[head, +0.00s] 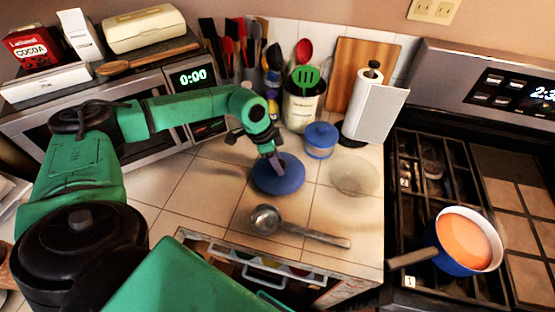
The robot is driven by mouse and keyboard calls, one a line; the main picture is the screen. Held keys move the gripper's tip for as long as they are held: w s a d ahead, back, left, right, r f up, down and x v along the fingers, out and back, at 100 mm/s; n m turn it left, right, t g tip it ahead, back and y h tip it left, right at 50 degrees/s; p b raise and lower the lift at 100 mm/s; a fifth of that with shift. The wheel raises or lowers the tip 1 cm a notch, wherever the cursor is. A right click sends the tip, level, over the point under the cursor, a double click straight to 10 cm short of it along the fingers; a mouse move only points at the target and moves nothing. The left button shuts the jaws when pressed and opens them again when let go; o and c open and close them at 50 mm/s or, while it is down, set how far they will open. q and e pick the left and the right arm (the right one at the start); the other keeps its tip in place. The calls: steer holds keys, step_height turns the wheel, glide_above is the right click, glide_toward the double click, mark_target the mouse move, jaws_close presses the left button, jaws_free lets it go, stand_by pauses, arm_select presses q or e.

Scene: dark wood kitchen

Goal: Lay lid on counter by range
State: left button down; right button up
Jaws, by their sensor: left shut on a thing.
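A round blue lid (291,181) is at the tiled counter (335,222) left of the range (459,135). My left gripper (273,157) is above the lid, with its fingers shut on it near the lid's middle. The knob it grips is hidden by the fingers. The lid looks at or just above the counter surface; I cannot tell whether it touches. A blue pot (467,241) with orange contents stands uncovered on the range, its handle pointing left. My right gripper is not in view.
A metal ladle (300,229) lies in front of the lid. A translucent bowl (353,175) sits to its right and a blue canister (320,141) behind. A utensil crock, paper towel roll (373,107) and microwave stand at the back. An open drawer (262,269) is below.

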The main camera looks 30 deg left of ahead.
arm_select(q)
steer(key=shift+a+f, duration=0.1)
steer(key=shift+f, duration=0.4)
steer(key=c, duration=0.5)
jaws_free()
steer(key=shift+o, duration=0.4)
steer(key=shift+r, duration=0.1)
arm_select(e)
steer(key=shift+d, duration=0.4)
arm_select(q)
steer(key=shift+r, duration=0.1)
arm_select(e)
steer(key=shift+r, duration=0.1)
arm_select(q)
steer(key=b+v, duration=0.3)
steer(key=v, duration=0.9)
steer(key=shift+b, duration=0.3)
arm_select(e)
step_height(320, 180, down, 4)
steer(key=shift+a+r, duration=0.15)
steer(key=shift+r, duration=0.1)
arm_select(q)
steer(key=shift+r, duration=0.1)
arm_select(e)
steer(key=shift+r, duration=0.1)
